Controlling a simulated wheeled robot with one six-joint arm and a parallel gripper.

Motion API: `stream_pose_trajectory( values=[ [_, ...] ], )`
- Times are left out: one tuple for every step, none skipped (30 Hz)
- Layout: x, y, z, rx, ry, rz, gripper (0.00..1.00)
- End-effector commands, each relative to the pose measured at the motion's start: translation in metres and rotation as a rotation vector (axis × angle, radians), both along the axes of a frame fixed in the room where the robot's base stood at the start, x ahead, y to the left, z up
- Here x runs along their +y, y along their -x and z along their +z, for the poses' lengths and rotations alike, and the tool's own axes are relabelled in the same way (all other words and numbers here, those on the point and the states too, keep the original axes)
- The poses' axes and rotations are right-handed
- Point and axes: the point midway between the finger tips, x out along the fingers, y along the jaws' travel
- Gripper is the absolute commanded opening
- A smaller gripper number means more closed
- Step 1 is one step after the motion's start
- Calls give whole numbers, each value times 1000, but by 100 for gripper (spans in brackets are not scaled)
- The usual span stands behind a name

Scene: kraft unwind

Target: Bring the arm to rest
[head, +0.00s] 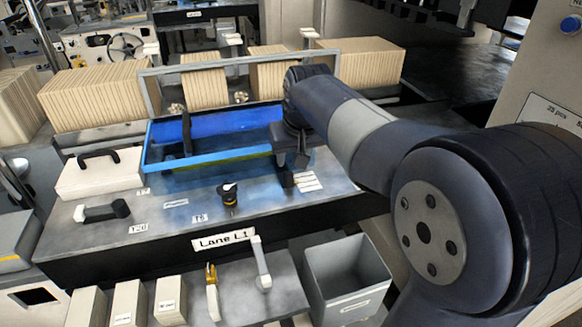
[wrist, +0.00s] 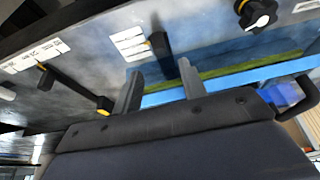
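My arm reaches in from the right in the head view. My gripper (head: 292,165) hangs over the right end of the blue-edged tray (head: 210,154) on the grey bench. In the wrist view, the two fingers of my gripper (wrist: 160,88) stand apart with nothing seen between them, so it is open. A dark upright post (wrist: 159,52) with small white labels beside it shows just beyond the fingers. The blue rim (wrist: 228,80) runs behind and to the right of them. Whether the fingers touch anything cannot be told.
A black knob (head: 229,196) stands on the bench front, with a black-handled white lid (head: 98,172) and a handled tool (head: 102,211) to the left. Rows of brown boards (head: 95,93) stand behind. A grey bin (head: 347,278) and a lower shelf with a yellow tool (head: 212,292) are in front.

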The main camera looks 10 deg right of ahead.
Motion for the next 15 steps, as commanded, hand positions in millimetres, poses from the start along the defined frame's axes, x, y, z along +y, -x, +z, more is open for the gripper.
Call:
stream_pose_trajectory(
  values=[
    [0, 2, 6, -2, 0, 0, 40],
    [0, 3, 8, -3, 0, 0, 40],
    [-1, 4, 11, -2, 0, 0, 40],
    [-1, 5, 12, -1, 0, 0, 40],
    [-1, 5, 13, 0, 0, 0, 40],
    [-1, 6, 14, 0, 0, 0, 40],
    [-1, 6, 14, 1, 0, 0, 40],
    [-1, 6, 14, 1, 0, 0, 40],
    [-1, 6, 14, 1, 0, 0, 40],
    [-1, 6, 14, 1, 0, 0, 40],
    [-1, 6, 14, 1, 0, 0, 40],
    [-1, 6, 14, 1, 0, 0, 40],
    [-1, 6, 14, 1, 0, 0, 40],
    [-1, 6, 14, 1, 0, 0, 40],
    [-1, 6, 13, 1, 0, 0, 40]
  ],
)
